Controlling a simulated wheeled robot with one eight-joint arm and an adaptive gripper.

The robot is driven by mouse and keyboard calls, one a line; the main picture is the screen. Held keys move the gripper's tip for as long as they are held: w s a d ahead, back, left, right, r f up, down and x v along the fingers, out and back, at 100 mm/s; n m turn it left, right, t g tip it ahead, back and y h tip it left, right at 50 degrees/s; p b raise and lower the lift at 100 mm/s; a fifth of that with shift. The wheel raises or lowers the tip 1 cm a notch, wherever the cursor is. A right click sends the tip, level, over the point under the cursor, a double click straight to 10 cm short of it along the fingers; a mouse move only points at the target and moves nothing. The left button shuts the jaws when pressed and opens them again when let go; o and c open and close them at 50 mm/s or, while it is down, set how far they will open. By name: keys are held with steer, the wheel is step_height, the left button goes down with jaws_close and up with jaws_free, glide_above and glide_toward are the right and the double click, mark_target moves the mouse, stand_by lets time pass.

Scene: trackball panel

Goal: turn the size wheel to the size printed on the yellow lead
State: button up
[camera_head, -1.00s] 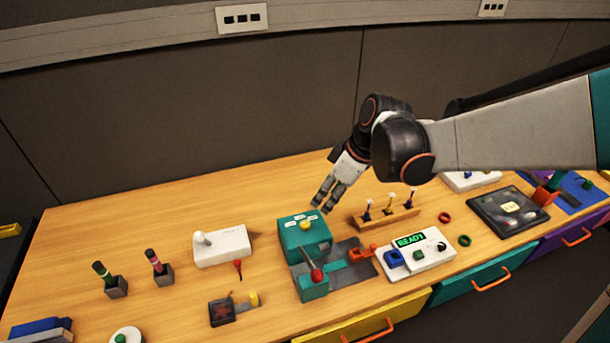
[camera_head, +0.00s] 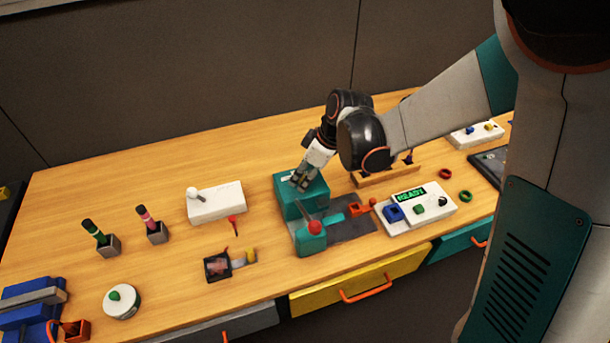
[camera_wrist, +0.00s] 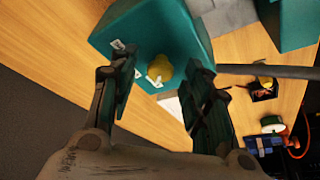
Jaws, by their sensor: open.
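The teal box (camera_head: 288,203) stands near the middle of the bench. In the wrist view its top (camera_wrist: 150,35) carries a yellow wheel (camera_wrist: 161,67) with small white labels around it. My gripper (camera_head: 299,182) is over the box top, fingers pointing down. In the wrist view its two open fingers lie on either side of the yellow wheel; I cannot tell whether they touch it. The wooden rack (camera_head: 385,177) of leads is behind and right of the box, partly hidden by my arm. The yellow lead and its printed size are not visible now.
A white panel reading READY (camera_head: 418,208) stands right. A white joystick box (camera_head: 217,203) stands left. Bare wood lies behind the box.

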jaws_close()
steer(key=shift+m, duration=0.3)
steer(key=m, duration=0.1)
steer(key=m+t, duration=0.1)
steer(key=m, duration=0.1)
steer(key=m+h, duration=0.1)
steer(key=shift+s+a+m+t, duration=0.15)
steer(key=shift+a+m+t, duration=0.1)
steer(key=shift+m+t, duration=0.05)
steer(key=shift+a+m+t+h, duration=0.15)
steer(key=shift+m+h, duration=0.3)
steer(key=shift+m, duration=0.7)
steer(key=shift+d+m+t+h, duration=0.15)
steer(key=shift+m+h, duration=0.3)
steer(key=shift+m, duration=0.7)
steer(key=shift+a, duration=0.1)
jaws_free()
